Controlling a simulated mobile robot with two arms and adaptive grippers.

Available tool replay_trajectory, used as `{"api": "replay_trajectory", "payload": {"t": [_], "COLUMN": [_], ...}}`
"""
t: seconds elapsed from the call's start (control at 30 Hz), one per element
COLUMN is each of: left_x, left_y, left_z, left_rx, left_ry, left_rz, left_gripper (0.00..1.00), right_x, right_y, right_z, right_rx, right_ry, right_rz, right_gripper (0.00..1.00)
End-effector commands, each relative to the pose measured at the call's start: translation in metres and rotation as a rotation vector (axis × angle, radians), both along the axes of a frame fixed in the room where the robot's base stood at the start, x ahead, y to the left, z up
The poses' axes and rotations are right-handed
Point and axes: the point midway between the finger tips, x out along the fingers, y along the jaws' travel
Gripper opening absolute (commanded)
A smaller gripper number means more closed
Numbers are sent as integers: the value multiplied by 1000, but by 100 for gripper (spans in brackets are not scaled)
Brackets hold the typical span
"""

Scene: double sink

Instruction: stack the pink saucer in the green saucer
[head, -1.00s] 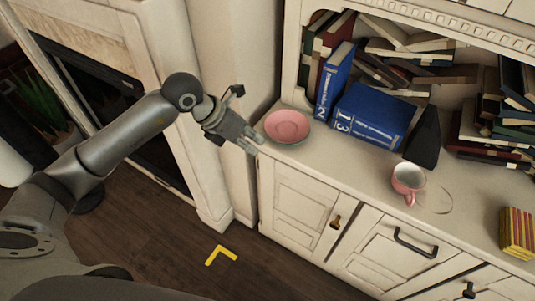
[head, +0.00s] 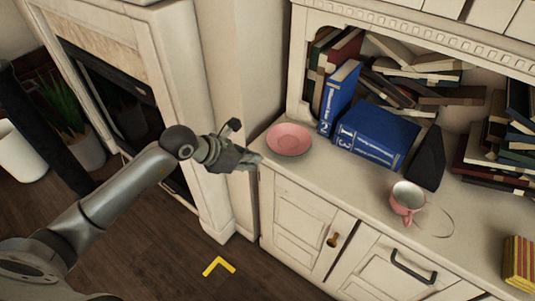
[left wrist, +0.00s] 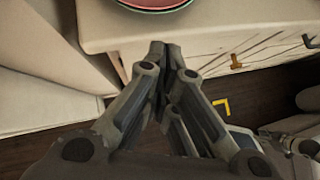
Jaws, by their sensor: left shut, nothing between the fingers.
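The pink saucer (head: 289,139) sits on the left end of the cabinet's counter. In the left wrist view, its edge (left wrist: 155,2) is at the top, cut off by the frame. A thin green rim, which looks like the green saucer (left wrist: 158,11), shows right under the pink edge, so the pink one appears to lie in it. My left gripper (head: 259,161) is just off the counter's left front corner, apart from the saucers. In the left wrist view its fingers (left wrist: 166,50) are together and empty. My right gripper is not in view.
A pink cup (head: 406,197) stands on the counter to the right. Blue books (head: 372,138), a black wedge-shaped object (head: 428,160) and a striped yellow-red block (head: 519,262) also stand there. The counter (head: 340,179) is clear between saucer and cup. A fireplace is at left.

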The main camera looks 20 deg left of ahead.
Motion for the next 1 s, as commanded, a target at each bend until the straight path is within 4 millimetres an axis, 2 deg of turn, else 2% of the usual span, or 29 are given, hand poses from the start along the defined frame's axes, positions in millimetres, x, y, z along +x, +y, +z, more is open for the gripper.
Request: {"api": "replay_trajectory", "payload": {"t": [0.1, 0.4, 1.0], "left_x": [13, 38, 47], "left_y": [-12, -32, -39], "left_z": [-15, -14, -16], "left_rx": [-3, -1, -1], "left_ry": [2, 1, -1], "left_rz": [1, 0, 0], "left_gripper": [0, 0, 0], "right_x": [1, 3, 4], "right_y": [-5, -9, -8], "right_z": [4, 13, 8], "right_rx": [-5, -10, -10], "right_ry": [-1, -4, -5], "right_rz": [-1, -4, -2], "right_gripper": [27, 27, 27]}}
